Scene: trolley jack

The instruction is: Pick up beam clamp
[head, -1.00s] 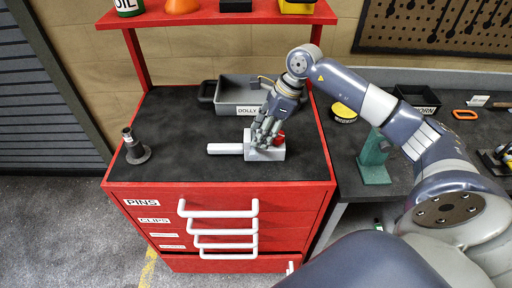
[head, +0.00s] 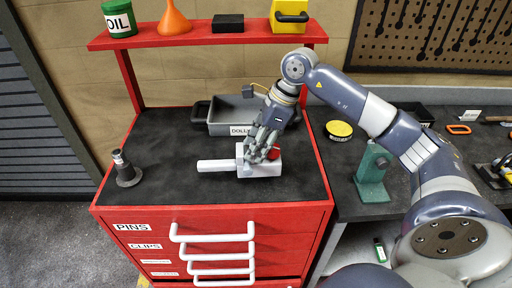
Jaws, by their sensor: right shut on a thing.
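A white block-shaped thing with a bar reaching left and a red part on top, which I take to be the beam clamp (head: 217,166), is on the dark top of the red tool trolley (head: 170,120). My right gripper (head: 262,155) comes down from above and is shut on the clamp's block end. The fingers hide part of the block and of the red part. I cannot tell whether the clamp is lifted off the top. My left gripper is out of view.
A grey DOLLY tray (head: 222,128) stands just behind my right gripper. A dark post on a round base (head: 127,172) stands at the trolley's left. The upper shelf (head: 200,38) holds an oil can, a funnel and boxes. A green stand (head: 373,175) is on the right bench.

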